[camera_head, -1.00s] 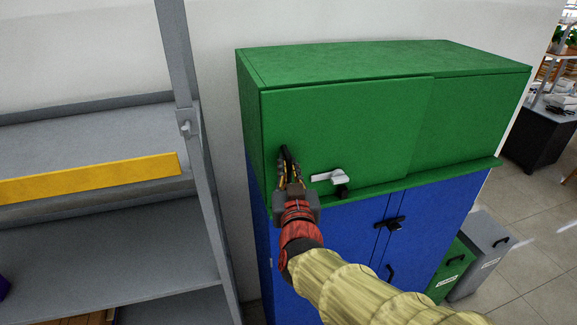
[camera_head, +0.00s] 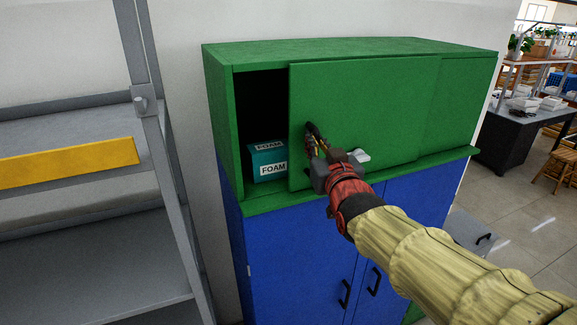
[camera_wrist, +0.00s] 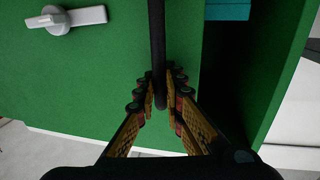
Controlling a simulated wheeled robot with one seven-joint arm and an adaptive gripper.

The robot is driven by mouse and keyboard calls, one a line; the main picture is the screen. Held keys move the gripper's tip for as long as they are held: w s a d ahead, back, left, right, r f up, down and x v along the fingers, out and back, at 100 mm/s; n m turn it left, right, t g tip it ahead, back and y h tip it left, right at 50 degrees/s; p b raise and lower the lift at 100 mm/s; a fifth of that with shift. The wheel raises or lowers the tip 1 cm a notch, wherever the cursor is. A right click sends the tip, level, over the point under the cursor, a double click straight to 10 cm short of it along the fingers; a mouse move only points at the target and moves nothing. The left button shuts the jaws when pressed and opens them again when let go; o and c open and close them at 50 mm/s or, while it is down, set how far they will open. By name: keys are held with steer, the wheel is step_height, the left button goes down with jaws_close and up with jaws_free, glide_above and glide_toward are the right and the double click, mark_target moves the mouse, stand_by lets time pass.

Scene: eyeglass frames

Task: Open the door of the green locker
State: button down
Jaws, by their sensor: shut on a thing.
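The green locker (camera_head: 325,49) stands on a blue cabinet. Its sliding green door (camera_head: 375,100) is partly open, with a dark gap at the locker's left end. My gripper (camera_head: 314,142) is at the door's left part. In the wrist view, my gripper (camera_wrist: 160,88) is closed around a black vertical bar handle (camera_wrist: 157,35) on the door. The handle is mostly hidden by the fingers in the head view. A pale lever latch (camera_head: 360,155) sits on the door's lower part, partly behind my gripper; it also shows in the wrist view (camera_wrist: 75,18).
A teal box marked FOAM (camera_head: 268,163) stands inside the gap. The blue cabinet (camera_head: 300,255) is below. A grey shelf rack (camera_head: 160,150) with a yellow strip (camera_head: 70,160) is at the left. A dark desk (camera_head: 505,135) and a wooden stool (camera_head: 558,165) are at the right.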

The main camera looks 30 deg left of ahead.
mark_target(384, 118)
steer(key=w+d+p, duration=0.3)
steer(key=w+d, duration=0.2)
steer(key=w+d+r+p, duration=0.1)
steer(key=w+d+p, duration=0.1)
steer(key=w+d, duration=0.2)
steer(key=w+d+p, duration=0.3)
steer(key=w+d, duration=0.2)
steer(key=w, duration=0.3)
steer(key=shift+w+d+r+p, duration=0.15)
steer(key=shift+d+r+p, duration=0.05)
steer(key=shift+d+p, duration=0.1)
steer(key=c, duration=2)
jaws_free()
steer(key=shift+o, duration=0.5)
steer(key=shift+f, duration=0.1)
